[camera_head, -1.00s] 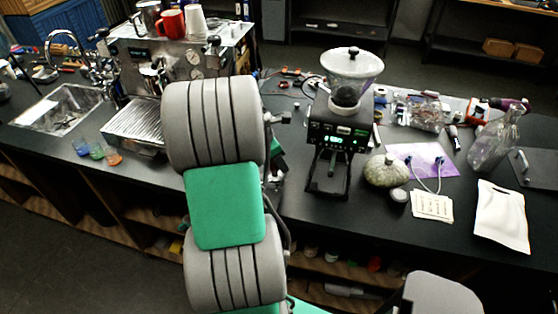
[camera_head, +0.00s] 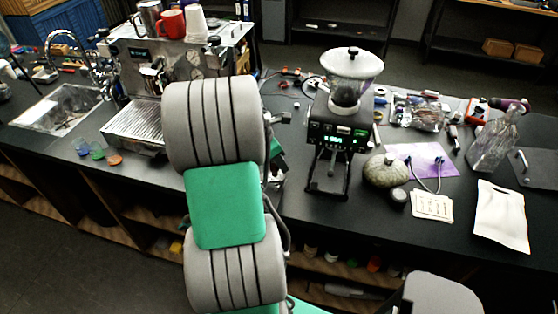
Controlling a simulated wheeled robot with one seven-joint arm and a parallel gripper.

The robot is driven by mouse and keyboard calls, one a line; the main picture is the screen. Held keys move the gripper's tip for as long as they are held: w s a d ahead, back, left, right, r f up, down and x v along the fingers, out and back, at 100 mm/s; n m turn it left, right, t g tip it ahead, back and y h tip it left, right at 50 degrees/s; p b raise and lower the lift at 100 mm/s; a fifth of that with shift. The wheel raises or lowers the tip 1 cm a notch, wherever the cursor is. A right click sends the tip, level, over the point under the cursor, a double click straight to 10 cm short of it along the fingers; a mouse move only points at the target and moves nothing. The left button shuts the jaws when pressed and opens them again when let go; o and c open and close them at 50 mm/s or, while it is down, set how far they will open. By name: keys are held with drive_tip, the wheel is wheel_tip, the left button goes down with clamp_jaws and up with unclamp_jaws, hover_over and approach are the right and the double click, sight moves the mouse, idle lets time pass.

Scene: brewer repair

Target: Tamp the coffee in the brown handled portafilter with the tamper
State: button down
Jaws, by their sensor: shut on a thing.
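I cannot make out the brown handled portafilter or the tamper in the head view. My grey and green arm covers the middle of the counter, and my gripper is hidden behind it. A small dark part (camera_head: 279,118) sticks out just right of my arm; I cannot tell what it is. The coffee grinder (camera_head: 337,140) with its clear hopper stands to the right of my arm. The espresso machine (camera_head: 150,55) stands at the back left, with its drip tray (camera_head: 133,122) in front.
A sink (camera_head: 58,112) is at the left.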

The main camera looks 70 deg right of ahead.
drive_tip(key=shift+a+f, duration=0.15)
drive_tip(key=shift+f, duration=0.1)
drive_tip(key=shift+r, duration=4.2)
